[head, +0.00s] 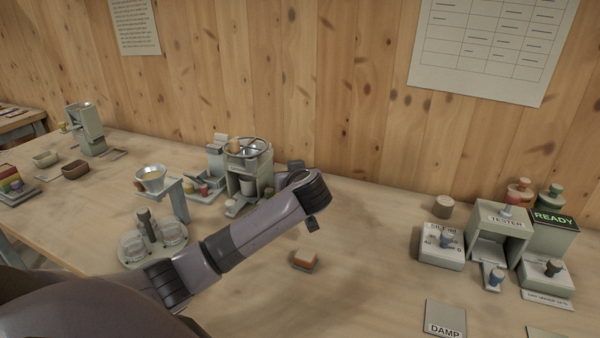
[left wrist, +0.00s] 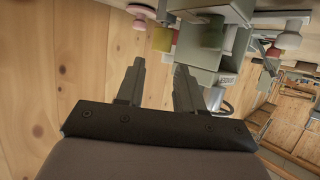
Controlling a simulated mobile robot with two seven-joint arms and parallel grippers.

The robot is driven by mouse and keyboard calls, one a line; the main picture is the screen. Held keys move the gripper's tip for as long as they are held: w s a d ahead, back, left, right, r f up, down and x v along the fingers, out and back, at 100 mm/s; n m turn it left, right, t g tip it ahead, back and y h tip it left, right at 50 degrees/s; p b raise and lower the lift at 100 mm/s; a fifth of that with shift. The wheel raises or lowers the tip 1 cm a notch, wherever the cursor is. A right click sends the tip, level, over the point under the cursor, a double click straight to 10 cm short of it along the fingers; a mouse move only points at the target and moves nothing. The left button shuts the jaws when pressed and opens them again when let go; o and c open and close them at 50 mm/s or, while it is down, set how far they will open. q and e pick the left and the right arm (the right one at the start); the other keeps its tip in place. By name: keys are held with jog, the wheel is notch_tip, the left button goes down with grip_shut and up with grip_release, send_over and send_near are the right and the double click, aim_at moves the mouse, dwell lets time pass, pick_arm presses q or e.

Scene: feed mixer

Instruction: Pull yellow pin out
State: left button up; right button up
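A small yellow cylinder (left wrist: 162,39), which may be the yellow pin, shows in the left wrist view beside a grey-green machine body (left wrist: 194,45). My left gripper (left wrist: 157,80) is open there, with nothing between its two fingers, and the cylinder appears beyond the fingertips, apart from them. In the head view the mixer (head: 246,163), with a wheel on top, stands just left of my left wrist. The left fingers are mostly hidden behind the wrist there. I cannot make out the yellow pin clearly in the head view. My right gripper is not in view.
A funnel stand (head: 177,187) and a round tray with glass cups (head: 136,249) stand left of my arm. A tester (head: 499,226) and a dial box (head: 442,247) stand right. The wooden wall is close behind. The middle table is mostly clear.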

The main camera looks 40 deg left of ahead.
pick_arm(q)
jog(key=b+x, duration=0.3)
jog(key=x, duration=0.2)
jog(key=shift+a+f+b, duration=0.15)
jog(key=shift+b, duration=0.2)
jog(key=shift+w+a+f+b, duration=0.15)
jog(key=shift+w+a+b, duration=0.15)
jog(key=shift+a, duration=0.25)
jog(key=shift+w, duration=0.1)
grip_shut()
